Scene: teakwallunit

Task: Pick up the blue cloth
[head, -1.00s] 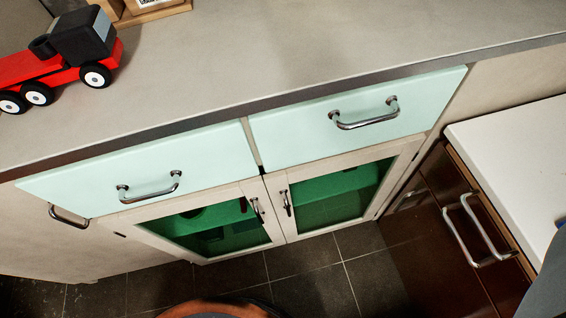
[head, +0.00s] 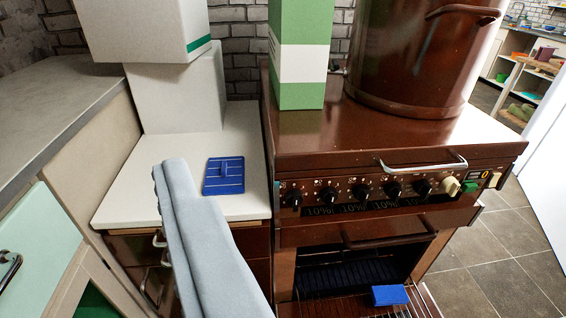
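A pale grey-blue cloth (head: 205,250), long and folded, stands out in the foreground at the lower left of the head view. Its upper end overlaps the white counter in the picture, and its lower end runs out of the bottom edge. I cannot tell what holds it up. A flat dark blue item with a raised grip (head: 223,176) lies on the white counter. A small bright blue block-like item (head: 390,295) is at the open oven. My gripper is not in view.
The white counter (head: 128,205) bears white boxes (head: 180,95). A brown stove (head: 390,150) carries a large brown pot (head: 420,60) and a green-and-white box (head: 300,60). Its oven door is down, with a rack (head: 405,308). Tiled floor (head: 480,270) is free at right.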

